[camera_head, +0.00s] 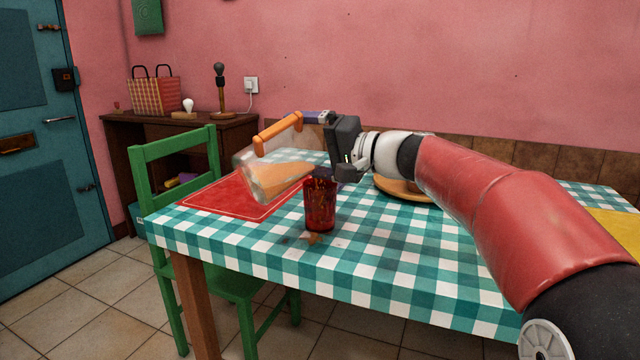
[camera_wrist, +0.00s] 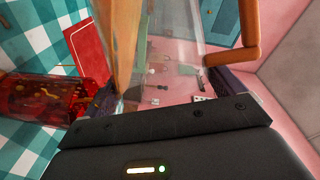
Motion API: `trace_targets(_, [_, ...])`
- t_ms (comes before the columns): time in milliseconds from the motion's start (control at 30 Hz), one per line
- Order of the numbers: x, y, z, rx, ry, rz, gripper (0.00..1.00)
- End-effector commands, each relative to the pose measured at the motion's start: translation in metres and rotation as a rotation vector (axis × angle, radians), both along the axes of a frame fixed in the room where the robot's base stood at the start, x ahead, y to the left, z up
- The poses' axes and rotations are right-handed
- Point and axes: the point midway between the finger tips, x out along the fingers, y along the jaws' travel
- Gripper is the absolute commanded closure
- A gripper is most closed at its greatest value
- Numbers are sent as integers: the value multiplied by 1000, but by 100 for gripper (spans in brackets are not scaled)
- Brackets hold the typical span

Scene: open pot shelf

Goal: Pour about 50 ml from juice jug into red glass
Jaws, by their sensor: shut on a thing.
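The juice jug (camera_head: 262,178) is clear with an orange handle (camera_head: 278,133), steeply tilted above the table. Orange juice lies along its lower side; it also shows in the wrist view (camera_wrist: 122,40). My gripper (camera_head: 318,146) is shut on the jug from the right; its fingers flank the jug in the wrist view (camera_wrist: 160,95). The red glass (camera_head: 320,208) stands upright on the table, just below my gripper and the jug's right end. It shows at left in the wrist view (camera_wrist: 40,98). I cannot tell its fill level, or whether juice is flowing.
A small orange patch (camera_head: 312,238) lies on the checked tablecloth (camera_head: 390,255) before the glass. A red mat (camera_head: 215,198) lies at left, a round wooden board (camera_head: 400,190) behind my arm. A green chair (camera_head: 180,150) stands at the table's left end. The table front is largely clear.

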Motion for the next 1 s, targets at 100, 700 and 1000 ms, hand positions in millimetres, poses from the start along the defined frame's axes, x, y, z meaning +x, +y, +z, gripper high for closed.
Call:
trace_targets(100, [-8, 9, -14, -170, -152, 5, 63])
trace_targets(700, [-13, 19, -17, -420, -356, 4, 63])
trace_targets(1000, [-13, 19, -17, -419, -356, 5, 63])
